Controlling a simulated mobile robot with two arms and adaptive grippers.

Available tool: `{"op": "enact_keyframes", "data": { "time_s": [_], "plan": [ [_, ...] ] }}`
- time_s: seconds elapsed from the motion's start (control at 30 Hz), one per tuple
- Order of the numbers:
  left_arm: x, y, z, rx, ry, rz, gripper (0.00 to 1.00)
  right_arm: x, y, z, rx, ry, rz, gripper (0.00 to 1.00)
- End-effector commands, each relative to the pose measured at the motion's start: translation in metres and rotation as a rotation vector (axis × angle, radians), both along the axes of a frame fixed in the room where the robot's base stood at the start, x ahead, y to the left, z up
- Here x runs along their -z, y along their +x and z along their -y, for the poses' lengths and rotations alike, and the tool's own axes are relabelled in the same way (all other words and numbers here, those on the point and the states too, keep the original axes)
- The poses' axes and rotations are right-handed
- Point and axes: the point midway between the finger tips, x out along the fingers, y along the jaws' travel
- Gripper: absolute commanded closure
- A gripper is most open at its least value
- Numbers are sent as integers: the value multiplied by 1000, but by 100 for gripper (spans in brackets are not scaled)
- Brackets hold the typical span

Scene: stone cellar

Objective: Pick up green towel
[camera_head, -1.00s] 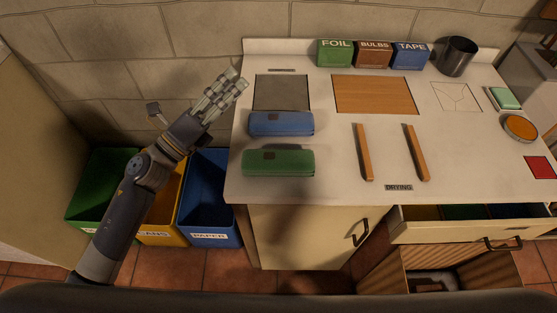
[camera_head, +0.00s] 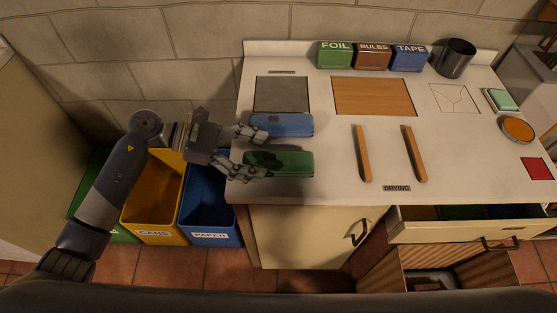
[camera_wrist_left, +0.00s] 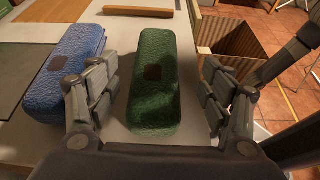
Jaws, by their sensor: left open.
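The green towel (camera_head: 284,164) is a folded, rounded bundle with a dark patch, lying near the left front edge of the counter. A blue towel (camera_head: 286,125) lies just behind it. My left gripper (camera_head: 258,153) is open at the left end of the green towel. In the left wrist view the green towel (camera_wrist_left: 154,85) lies between the spread fingers of my left gripper (camera_wrist_left: 160,100), with gaps on both sides. The left finger is in the space between the two towels, close to the blue towel (camera_wrist_left: 65,75). My right gripper is not in view.
Two wooden bars (camera_head: 363,153) lie apart on the counter (camera_head: 330,185) to the right of the towels. Labelled boxes (camera_head: 373,56) and a dark pot (camera_head: 456,58) stand at the back. Bins (camera_head: 210,205) stand on the floor left of the counter. A drawer (camera_head: 460,228) is open at the front right.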

Motion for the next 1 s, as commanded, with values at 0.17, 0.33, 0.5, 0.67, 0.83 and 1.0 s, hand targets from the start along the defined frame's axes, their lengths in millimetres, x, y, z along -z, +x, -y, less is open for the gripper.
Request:
{"op": "enact_keyframes", "data": {
  "time_s": [0.17, 0.33, 0.5, 0.67, 0.83, 1.0],
  "plan": [
    [4, 1, 12, -1, -3, -2, 27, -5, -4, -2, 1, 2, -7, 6],
    [12, 4, 33, -2, -7, -5, 27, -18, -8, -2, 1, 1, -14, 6],
    [23, 5, 51, -1, -4, -3, 27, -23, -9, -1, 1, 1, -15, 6],
    [27, 5, 54, -2, -1, -1, 27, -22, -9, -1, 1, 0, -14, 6],
    [27, 5, 54, -2, -1, -1, 36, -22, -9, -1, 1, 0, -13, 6],
    [26, 5, 54, -2, -2, -1, 72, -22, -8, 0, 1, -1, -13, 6]
  ]
}}
